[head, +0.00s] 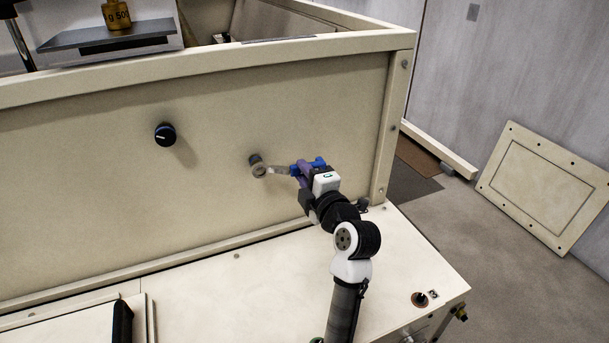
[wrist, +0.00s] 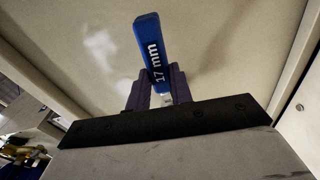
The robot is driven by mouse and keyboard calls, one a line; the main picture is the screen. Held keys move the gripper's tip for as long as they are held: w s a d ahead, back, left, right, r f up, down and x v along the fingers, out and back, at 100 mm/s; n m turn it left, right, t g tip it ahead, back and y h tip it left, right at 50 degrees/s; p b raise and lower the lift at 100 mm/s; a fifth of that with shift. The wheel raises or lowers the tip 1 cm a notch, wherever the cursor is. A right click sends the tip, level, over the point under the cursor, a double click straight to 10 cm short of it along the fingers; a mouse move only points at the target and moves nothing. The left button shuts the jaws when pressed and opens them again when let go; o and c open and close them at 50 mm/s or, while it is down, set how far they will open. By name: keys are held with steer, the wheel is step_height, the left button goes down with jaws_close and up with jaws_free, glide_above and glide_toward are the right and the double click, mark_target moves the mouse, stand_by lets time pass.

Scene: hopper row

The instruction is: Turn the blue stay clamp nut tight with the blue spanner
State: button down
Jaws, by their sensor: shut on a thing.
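The blue spanner (wrist: 152,48), marked 17 mm, has its blue handle between the fingers of my gripper (wrist: 160,92) in the wrist view. In the head view my gripper (head: 303,172) is shut on the spanner near the panel's right part. The spanner's bare metal end (head: 276,170) points left and meets the stay clamp nut (head: 258,168) on the cream panel. I cannot tell whether the spanner's end is fully seated around the nut. The nut shows as a small metal and dark stub; its blue colour is hard to see.
A black knob (head: 165,134) sticks out of the panel left of the nut. A cream ledge (head: 210,275) runs below the panel. A brass weight (head: 117,14) stands on a grey plate (head: 110,36) at the upper left. A loose cream cover (head: 545,188) leans at the right.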

steer(key=shift+w+a, duration=0.1)
steer(key=shift+w, duration=0.2)
steer(key=shift+w+a+b, duration=0.1)
steer(key=shift+w+b, duration=0.2)
steer(key=shift+b, duration=0.1)
steer(key=shift+a+f+m+b, duration=0.1)
steer(key=shift+f+m+b, duration=0.2)
steer(key=shift+f+m, duration=0.3)
steer(key=shift+r, duration=0.2)
steer(key=shift+s, duration=0.15)
steer(key=shift+s+f, duration=0.1)
steer(key=shift+s+b, duration=0.35)
